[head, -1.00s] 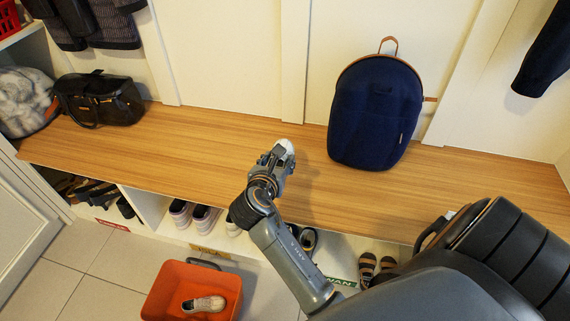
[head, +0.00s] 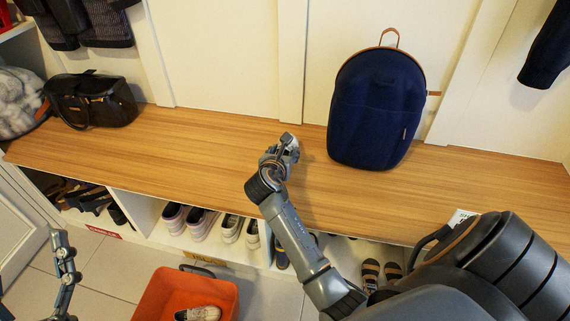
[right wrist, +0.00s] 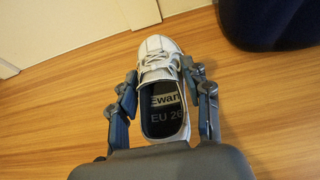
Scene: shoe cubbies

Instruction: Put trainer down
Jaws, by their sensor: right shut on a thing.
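In the right wrist view a white trainer (right wrist: 158,62) with laces sits between the fingers of my right gripper (right wrist: 160,92), toe pointing away. Its insole reads "Ewan" and "EU 26". In the head view my right gripper (head: 287,147) is over the wooden bench (head: 215,143), left of the navy backpack. The gripper is shut on the trainer, which it mostly hides in the head view. I cannot tell whether the sole touches the bench. My left gripper (head: 64,262) shows at the lower left edge, partly cut off; its opening is unclear.
The navy backpack (head: 375,110) stands on the bench to the right. A black handbag (head: 92,100) stands at the left end. Bench between them is clear. Several shoes fill the cubbies below. An orange tub (head: 150,298) on the floor holds another shoe (head: 198,313).

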